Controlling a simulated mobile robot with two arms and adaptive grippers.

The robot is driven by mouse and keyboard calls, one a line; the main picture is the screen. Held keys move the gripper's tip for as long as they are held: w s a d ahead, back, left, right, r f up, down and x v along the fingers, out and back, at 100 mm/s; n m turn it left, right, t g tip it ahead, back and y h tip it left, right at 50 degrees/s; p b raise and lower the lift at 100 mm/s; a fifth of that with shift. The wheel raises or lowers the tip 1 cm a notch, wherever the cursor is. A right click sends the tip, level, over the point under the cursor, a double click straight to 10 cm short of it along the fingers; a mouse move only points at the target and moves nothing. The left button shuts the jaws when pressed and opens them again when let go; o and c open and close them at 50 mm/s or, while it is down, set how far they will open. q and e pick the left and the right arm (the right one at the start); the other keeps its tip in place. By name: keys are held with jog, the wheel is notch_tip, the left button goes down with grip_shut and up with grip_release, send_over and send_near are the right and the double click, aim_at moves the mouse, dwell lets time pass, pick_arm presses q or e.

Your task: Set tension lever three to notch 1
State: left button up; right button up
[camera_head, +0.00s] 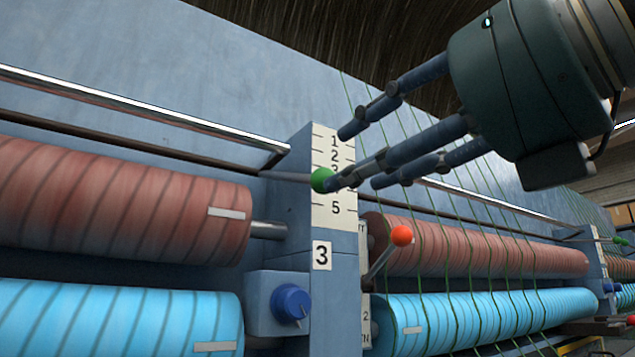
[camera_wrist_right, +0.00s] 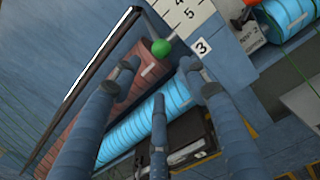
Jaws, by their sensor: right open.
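The green ball knob (camera_head: 322,180) of the lever marked 3 sits at the left edge of a white scale plate (camera_head: 333,218) numbered 1 to 5. It is roughly level with 3 to 4; fingers partly cover those marks, so the exact notch is unclear. Its grey rod (camera_head: 285,176) runs left. My right gripper (camera_head: 343,160) is open, with one finger near the 1 and another overlapping the knob's right side. I cannot tell if they touch. In the right wrist view the knob (camera_wrist_right: 161,48) shows just beyond the spread fingers (camera_wrist_right: 168,82). My left gripper is out of view.
A 3 label (camera_head: 321,255) and a blue dial (camera_head: 290,303) are below. An orange-knobbed lever (camera_head: 401,236) stands right of the post. Brown rollers (camera_head: 120,205) and cyan rollers (camera_head: 120,318) lie on both sides. Green threads (camera_head: 490,230) run behind my fingers.

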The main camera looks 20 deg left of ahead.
aim_at(323, 179)
jog(key=shift+t+h, duration=0.3)
jog(key=shift+t, duration=0.2)
jog(key=p+x, duration=0.1)
jog(key=x, duration=0.2)
jog(key=r+p+x, duration=0.1)
jog(key=p+x, duration=0.1)
jog(key=x, duration=0.1)
jog(key=p+x, duration=0.2)
jog(key=shift+w+a+r, duration=0.1)
jog(key=shift+w+r, duration=0.05)
jog(key=shift+w, duration=0.4)
jog(key=shift+w+a, duration=0.25)
jog(key=shift+a, duration=0.05)
grip_shut()
